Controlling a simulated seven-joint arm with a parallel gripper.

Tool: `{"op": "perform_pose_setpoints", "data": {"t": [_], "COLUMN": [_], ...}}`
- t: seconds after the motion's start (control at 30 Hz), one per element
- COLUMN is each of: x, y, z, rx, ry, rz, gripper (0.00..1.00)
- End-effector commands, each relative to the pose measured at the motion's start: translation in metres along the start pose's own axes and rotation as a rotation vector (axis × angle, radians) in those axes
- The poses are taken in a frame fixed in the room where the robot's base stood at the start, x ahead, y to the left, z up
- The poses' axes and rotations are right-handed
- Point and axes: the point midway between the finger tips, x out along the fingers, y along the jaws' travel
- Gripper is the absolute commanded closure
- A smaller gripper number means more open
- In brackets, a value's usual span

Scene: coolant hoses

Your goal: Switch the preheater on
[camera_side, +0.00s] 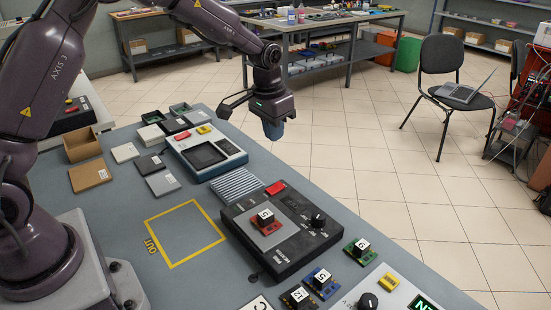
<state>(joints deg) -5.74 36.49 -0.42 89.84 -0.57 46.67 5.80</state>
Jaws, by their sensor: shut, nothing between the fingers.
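A dark box-shaped unit (300,245), which looks like the preheater, stands on the grey-blue bench. A black rotary knob (317,217) sits at its right end, with small markings around it too small to read. On its light plate is a small red board (266,228) with a white-topped black block. My gripper (273,132) is shut and empty. It points down, high above and behind the unit, near the bench's far edge, apart from everything. Which way the knob is set I cannot tell.
A light device (236,162) with a dark window and a ribbed grey plate (237,186) are behind the unit. Small boards (357,248) lie in front and right. A white panel (400,290) with another knob is at the lower right. A yellow-outlined area (185,262) is empty.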

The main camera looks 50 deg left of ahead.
Motion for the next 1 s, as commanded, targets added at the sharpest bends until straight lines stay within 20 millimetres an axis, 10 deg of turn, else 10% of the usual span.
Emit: {"op": "perform_pose_setpoints", "data": {"t": [0.37, 1.0], "x": [0.006, 0.123], "y": [0.000, 0.000], "z": [0.000, 0.000], "rx": [0.000, 0.000], "ry": [-0.002, -0.002], "rz": [0.000, 0.000], "gripper": [1.00, 1.00]}}
